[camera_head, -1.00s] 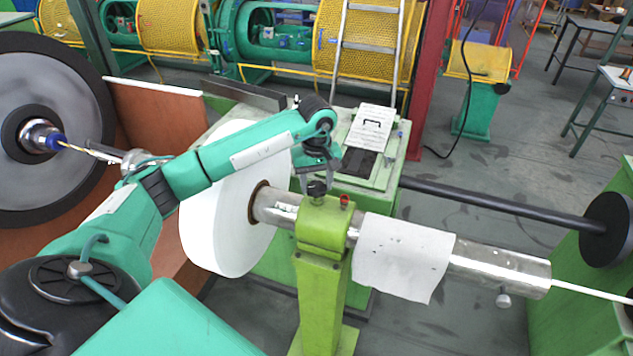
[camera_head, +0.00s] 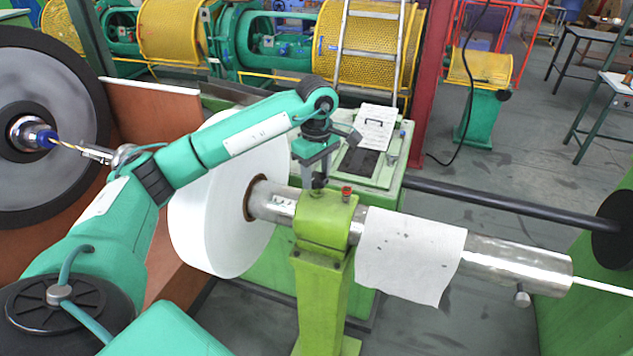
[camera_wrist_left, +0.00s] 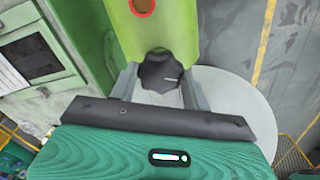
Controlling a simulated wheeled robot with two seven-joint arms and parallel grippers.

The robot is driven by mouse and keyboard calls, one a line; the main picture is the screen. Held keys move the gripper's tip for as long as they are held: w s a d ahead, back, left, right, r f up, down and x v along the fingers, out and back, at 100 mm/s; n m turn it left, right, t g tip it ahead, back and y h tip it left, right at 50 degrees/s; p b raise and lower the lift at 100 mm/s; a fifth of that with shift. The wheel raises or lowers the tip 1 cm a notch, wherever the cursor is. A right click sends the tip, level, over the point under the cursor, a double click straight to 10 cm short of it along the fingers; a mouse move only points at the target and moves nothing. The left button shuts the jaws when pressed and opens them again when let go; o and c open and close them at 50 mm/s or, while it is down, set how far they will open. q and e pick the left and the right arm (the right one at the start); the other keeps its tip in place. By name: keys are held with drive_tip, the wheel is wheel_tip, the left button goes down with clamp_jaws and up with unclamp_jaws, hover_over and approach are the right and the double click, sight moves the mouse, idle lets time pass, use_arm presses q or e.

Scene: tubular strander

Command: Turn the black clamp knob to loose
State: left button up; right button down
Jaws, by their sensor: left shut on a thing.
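The black clamp knob (camera_wrist_left: 161,72) sits on top of the light-green clamp stand (camera_head: 325,221). In the left wrist view it is between the two grey fingers of my left gripper (camera_wrist_left: 160,88), with a finger on each side. In the head view my left gripper (camera_head: 317,178) points down over the clamp from above, shut on the knob and mostly hiding it. My right gripper is not in view.
A shiny metal tube (camera_head: 510,264) passes through the clamp, with a white sheet (camera_head: 408,255) draped over it. A large white disc (camera_head: 213,215) is left of the stand. A green cabinet (camera_head: 385,160) with a paper on top stands behind.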

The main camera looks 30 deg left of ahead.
use_arm(q)
drive_tip(key=shift+n+b, duration=0.65)
drive_tip(key=shift+n, duration=0.25)
drive_tip(key=o, duration=1)
